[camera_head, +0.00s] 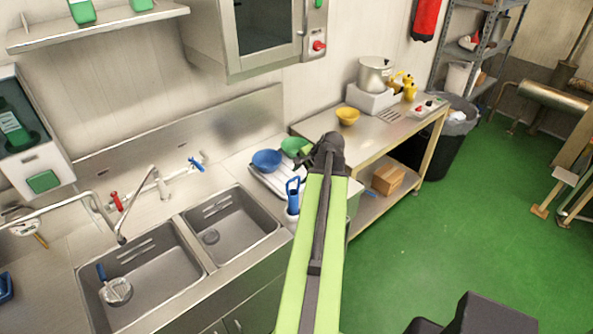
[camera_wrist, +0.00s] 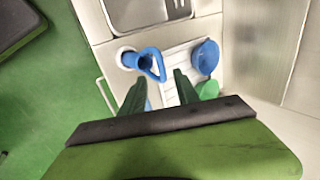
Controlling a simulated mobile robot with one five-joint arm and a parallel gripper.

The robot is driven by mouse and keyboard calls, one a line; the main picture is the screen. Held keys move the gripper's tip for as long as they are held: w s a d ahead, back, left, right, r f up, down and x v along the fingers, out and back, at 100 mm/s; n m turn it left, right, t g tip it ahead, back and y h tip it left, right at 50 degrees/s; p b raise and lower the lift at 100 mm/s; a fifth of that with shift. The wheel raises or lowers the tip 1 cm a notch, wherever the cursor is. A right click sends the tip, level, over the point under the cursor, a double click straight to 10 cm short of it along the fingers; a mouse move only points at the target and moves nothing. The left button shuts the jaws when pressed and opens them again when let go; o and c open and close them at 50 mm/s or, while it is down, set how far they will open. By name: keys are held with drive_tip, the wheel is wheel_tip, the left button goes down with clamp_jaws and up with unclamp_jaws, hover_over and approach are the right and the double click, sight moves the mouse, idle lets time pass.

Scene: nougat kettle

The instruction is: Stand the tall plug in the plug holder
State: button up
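In the wrist view the blue plug's loop (camera_wrist: 155,64) leans over the white holder (camera_wrist: 120,55). My gripper (camera_head: 322,150) is above the counter's right end, right of the plug in the head view. In the wrist view its two dark fingers (camera_wrist: 160,88) are spread apart. They hold nothing that I can see, and the plug is beyond their tips.
A steel table (camera_head: 372,135) stands at the right. Green floor is open there.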

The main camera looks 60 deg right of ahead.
drive_tip(key=p+v, duration=0.7)
drive_tip(key=v, duration=0.3)
drive_tip(key=shift+s+r, duration=0.3)
